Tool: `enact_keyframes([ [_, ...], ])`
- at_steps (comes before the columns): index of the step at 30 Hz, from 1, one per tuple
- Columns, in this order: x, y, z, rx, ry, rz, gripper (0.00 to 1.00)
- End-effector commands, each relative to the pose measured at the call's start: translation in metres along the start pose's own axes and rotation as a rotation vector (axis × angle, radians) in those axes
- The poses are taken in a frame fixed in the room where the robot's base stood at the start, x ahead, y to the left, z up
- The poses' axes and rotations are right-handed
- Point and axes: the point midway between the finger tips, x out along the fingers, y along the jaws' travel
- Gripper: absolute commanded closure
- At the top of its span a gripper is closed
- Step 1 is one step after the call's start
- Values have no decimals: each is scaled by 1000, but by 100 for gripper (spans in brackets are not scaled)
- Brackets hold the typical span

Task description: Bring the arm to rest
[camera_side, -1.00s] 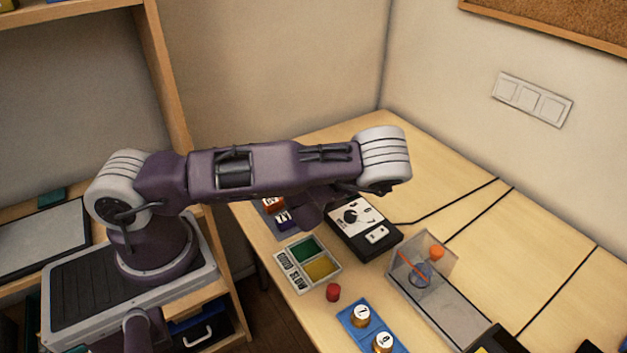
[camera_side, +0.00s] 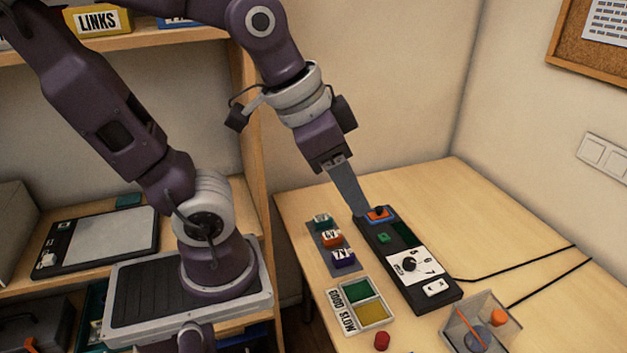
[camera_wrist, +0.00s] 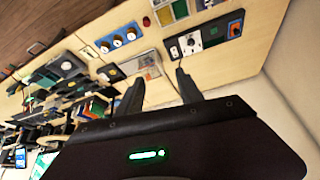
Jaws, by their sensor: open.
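My gripper (camera_side: 362,208) points down toward the desk in the side view, and its finger overlaps the far end of the black control box (camera_side: 448,291). In the wrist view my gripper (camera_wrist: 159,78) has its two fingers apart, with nothing between them. The desk lies well beyond the fingertips there. The control box carries a white panel with a black dial (camera_side: 410,264) and a blue-and-orange part (camera_side: 379,214) at its far end.
A red cap (camera_side: 382,341) and a clear case (camera_side: 462,322) are nearer. Cables cross the right side. The desk's far area (camera_side: 430,190) is clear.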

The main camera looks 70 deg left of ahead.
Motion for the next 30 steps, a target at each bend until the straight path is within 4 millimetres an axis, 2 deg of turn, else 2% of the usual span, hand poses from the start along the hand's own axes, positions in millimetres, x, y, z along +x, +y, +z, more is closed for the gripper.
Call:
enact_keyframes([
  [1,-14,-1,13,-52,17,-27,57],
  [3,-25,-1,29,-115,19,-58,57],
  [6,-30,-2,41,-158,18,-79,57],
  [30,-31,-2,41,-164,17,-79,57],
])
